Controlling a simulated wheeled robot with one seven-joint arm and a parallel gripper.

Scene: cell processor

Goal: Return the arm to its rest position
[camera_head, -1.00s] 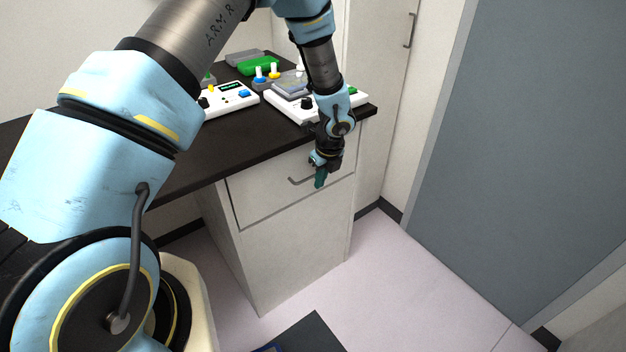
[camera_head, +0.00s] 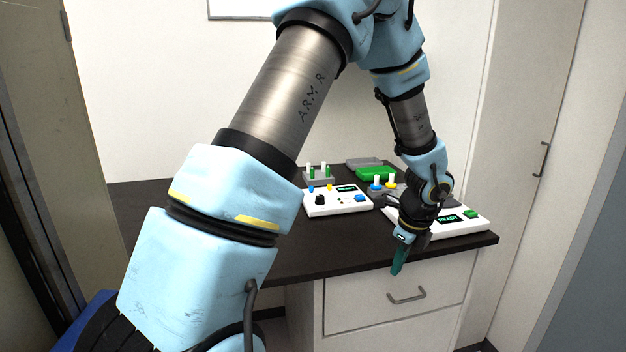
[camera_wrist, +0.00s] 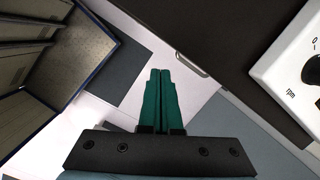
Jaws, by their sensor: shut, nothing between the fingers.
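My gripper (camera_head: 399,262) points downward in front of the dark counter's front edge, above the closed drawer of the white cabinet. Its green fingers are together with nothing between them, as the wrist view also shows (camera_wrist: 160,78). My arm reaches up from the lower left and bends down over the counter at the right.
The dark counter (camera_head: 225,215) bears a white device (camera_head: 335,202) and another white device (camera_head: 470,228) with a screen reading "READY", partly behind my wrist. A green rack (camera_head: 375,174) stands behind. The drawer handle (camera_head: 407,297) sticks out below my gripper. A blue-edged bin (camera_wrist: 88,75) shows in the wrist view.

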